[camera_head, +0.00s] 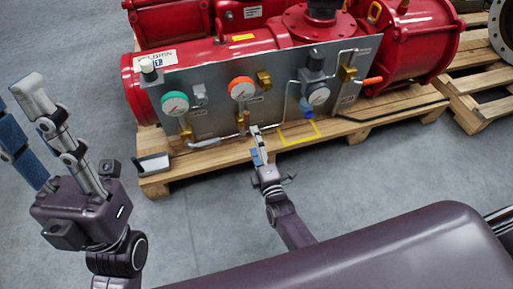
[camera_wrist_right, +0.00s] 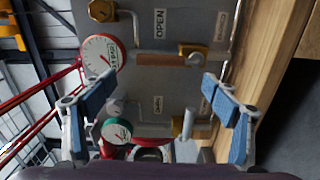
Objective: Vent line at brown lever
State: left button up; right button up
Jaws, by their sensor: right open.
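The brown lever (camera_head: 246,119) is on the grey valve panel (camera_head: 215,112), low in its middle part under the red-rimmed gauge (camera_head: 241,88). My right gripper (camera_head: 257,131) is in front of the panel, close beside the lever in the head view. In the right wrist view the lever (camera_wrist_right: 162,60) joins a brass valve (camera_wrist_right: 193,51) and lies ahead, between the spread blue-padded fingers (camera_wrist_right: 158,90). The right gripper is open, empty and apart from the lever. My left gripper (camera_head: 22,108) is raised at the far left, fingers spread, holding nothing visible.
The panel also carries a green-rimmed gauge (camera_head: 175,103), another gauge (camera_head: 318,96), brass valves and an orange lever (camera_head: 373,81). Red actuator cylinders (camera_head: 412,52) stand behind it on a wooden pallet (camera_head: 210,157). A yellow frame (camera_head: 298,139) is at the pallet. Grey floor is clear in front.

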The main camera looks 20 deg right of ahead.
jog(key=shift+s, duration=1.25)
